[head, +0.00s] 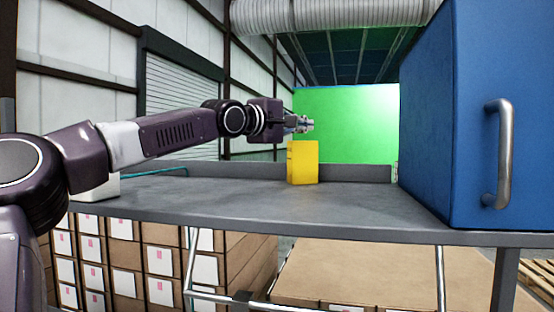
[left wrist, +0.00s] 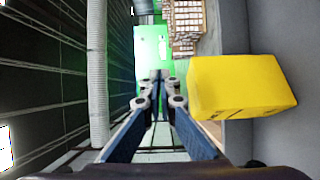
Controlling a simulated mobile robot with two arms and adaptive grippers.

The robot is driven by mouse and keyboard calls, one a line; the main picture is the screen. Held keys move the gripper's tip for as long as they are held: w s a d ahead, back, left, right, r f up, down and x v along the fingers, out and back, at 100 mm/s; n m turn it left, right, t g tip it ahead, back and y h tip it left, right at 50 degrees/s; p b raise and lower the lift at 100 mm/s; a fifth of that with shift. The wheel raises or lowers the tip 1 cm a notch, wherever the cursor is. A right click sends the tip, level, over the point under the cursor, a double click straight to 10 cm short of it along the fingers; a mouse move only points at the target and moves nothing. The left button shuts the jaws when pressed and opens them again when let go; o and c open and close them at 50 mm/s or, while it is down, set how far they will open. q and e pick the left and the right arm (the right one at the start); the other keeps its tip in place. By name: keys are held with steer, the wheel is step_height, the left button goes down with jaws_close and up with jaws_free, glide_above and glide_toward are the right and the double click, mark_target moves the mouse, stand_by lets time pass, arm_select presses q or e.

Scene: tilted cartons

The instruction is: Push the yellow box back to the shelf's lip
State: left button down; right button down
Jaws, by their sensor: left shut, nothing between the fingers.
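The yellow box (head: 304,163) stands upright on the grey shelf (head: 230,195), near its raised back lip (head: 350,172). In the left wrist view the yellow box (left wrist: 235,87) is to the right of the fingers and appears sideways. My left gripper (head: 308,124) is shut and empty, just above the top of the box in the head view. In the left wrist view its fingertips (left wrist: 160,78) are together, with a gap of unclear size to the box. The base of the box against the lip cannot be judged clearly. My right gripper is not in view.
A large blue cabinet (head: 440,120) with a metal handle (head: 499,150) stands on the right of the shelf. A small white object (head: 100,187) is at the shelf's left end, partly behind my arm. Stacked cartons (head: 150,255) are below. The shelf's middle is clear.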

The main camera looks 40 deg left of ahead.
arm_select(q)
steer(key=s+a+p, duration=0.2)
steer(key=s+a, duration=0.3)
steer(key=p, duration=0.3)
glide_toward(288, 163)
steer(key=w, duration=0.5)
steer(key=shift+w+a+r, duration=0.1)
steer(key=shift+w+a, duration=0.25)
steer(key=shift+a, duration=0.05)
steer(key=shift+w+d, duration=0.1)
steer(key=shift+w, duration=0.05)
steer(key=shift+d, duration=0.1)
steer(key=shift+w, duration=0.15)
